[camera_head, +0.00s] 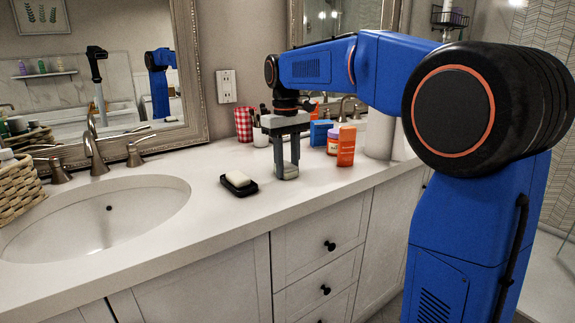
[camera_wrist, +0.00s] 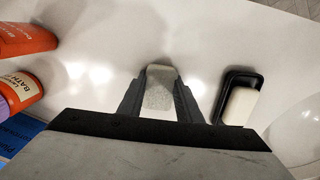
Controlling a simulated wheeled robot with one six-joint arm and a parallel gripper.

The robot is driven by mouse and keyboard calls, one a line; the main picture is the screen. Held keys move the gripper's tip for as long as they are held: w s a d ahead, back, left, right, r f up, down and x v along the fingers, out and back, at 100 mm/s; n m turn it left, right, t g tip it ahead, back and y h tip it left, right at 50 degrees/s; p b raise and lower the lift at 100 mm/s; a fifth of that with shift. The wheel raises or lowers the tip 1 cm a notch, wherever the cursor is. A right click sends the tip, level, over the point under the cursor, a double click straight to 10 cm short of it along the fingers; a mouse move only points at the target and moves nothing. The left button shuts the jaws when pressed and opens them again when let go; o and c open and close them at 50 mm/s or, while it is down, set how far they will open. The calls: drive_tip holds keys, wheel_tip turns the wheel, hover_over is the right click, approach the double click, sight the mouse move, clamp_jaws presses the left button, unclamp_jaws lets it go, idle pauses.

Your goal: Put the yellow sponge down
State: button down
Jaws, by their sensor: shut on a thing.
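My gripper (camera_head: 287,172) points down low over the counter, right of the soap dish. In the wrist view my gripper (camera_wrist: 160,100) is shut on a pale, speckled block, which I take to be the sponge (camera_wrist: 160,92). It looks greyish rather than clearly yellow. The fingers and palm hide part of it. In the head view the fingers mostly hide it, and I cannot tell whether its underside touches the counter.
A black soap dish (camera_head: 252,190) with a white bar (camera_head: 238,179) lies left of my gripper. An orange box (camera_head: 346,146), a purple-capped jar (camera_head: 333,142) and a blue box (camera_head: 320,133) stand to the right. The sink (camera_head: 90,215) is far left. The counter's front strip is bare.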

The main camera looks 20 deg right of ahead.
sight(286, 165)
drive_tip(key=shift+f, duration=0.25)
drive_tip(key=c, duration=1.3)
unclamp_jaws()
drive_tip(key=shift+s+f, duration=0.1)
drive_tip(key=r, duration=0.8)
drive_tip(key=w+r, duration=0.1)
drive_tip(key=r, duration=0.4)
drive_tip(key=s+d+f+m+t, duration=0.1)
drive_tip(key=s+d+f, duration=0.1)
drive_tip(key=s+f, duration=0.5)
drive_tip(key=s+d+f+m+t, duration=0.1)
drive_tip(key=s+d+f+t, duration=0.1)
drive_tip(key=s, duration=0.8)
drive_tip(key=s+d+f, duration=0.1)
drive_tip(key=s+f, duration=0.4)
drive_tip(key=f, duration=0.1)
drive_tip(key=s+f+m+t, duration=0.1)
drive_tip(key=s+f, duration=0.5)
drive_tip(key=s+d+f+t, duration=0.1)
drive_tip(key=s+f, duration=0.4)
drive_tip(key=f, duration=0.1)
drive_tip(key=shift+s+d+f+m, duration=0.2)
drive_tip(key=shift+d+f+m, duration=0.15)
drive_tip(key=shift+m, duration=0.05)
